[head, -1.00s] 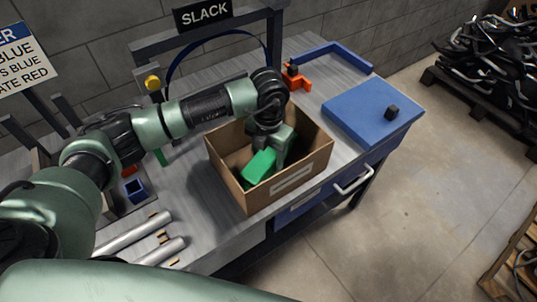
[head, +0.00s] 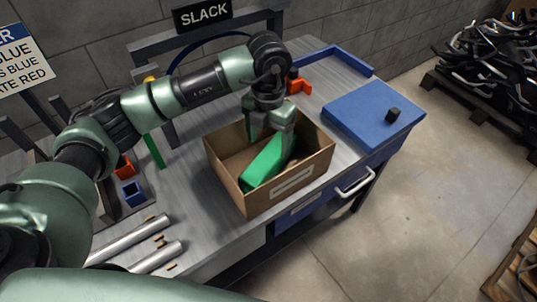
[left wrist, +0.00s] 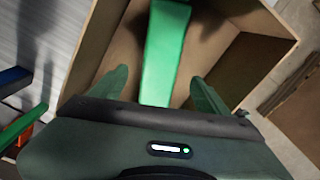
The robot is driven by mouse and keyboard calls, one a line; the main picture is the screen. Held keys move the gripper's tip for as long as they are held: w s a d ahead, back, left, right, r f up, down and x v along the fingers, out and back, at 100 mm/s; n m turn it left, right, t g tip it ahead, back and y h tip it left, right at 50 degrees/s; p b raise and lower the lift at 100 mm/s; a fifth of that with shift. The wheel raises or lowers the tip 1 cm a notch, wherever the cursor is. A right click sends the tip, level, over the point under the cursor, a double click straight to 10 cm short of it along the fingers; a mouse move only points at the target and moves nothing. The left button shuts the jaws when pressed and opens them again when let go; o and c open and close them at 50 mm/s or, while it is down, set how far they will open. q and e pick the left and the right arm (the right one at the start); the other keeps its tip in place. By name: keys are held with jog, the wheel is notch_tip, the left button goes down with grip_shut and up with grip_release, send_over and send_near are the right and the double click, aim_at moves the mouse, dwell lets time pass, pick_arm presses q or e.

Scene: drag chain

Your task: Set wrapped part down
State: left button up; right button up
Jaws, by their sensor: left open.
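The wrapped part, a long green block (head: 264,166), lies inside the open cardboard box (head: 291,183) on the bench. One end appears raised toward the back right wall; whether it rests flat on the bottom I cannot tell. My left gripper (head: 271,137) is just above the part, at the box's top, and open. In the left wrist view the green block (left wrist: 163,55) shows between and beyond the two spread fingers (left wrist: 160,85), with space on both sides. My right gripper is not in view.
A blue lid-like panel (head: 362,113) with a black knob lies right of the box. An orange bracket (head: 299,86) sits behind it. Silver tubes (head: 130,238) and a small blue square piece (head: 133,192) lie to the left. A frame with a SLACK sign (head: 202,14) stands behind.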

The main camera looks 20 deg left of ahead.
aim_at(268, 156)
pick_arm(q)
jog(key=shift+r+b, duration=0.3)
jog(key=shift+r, duration=2)
jog(key=shift+f, duration=0.1)
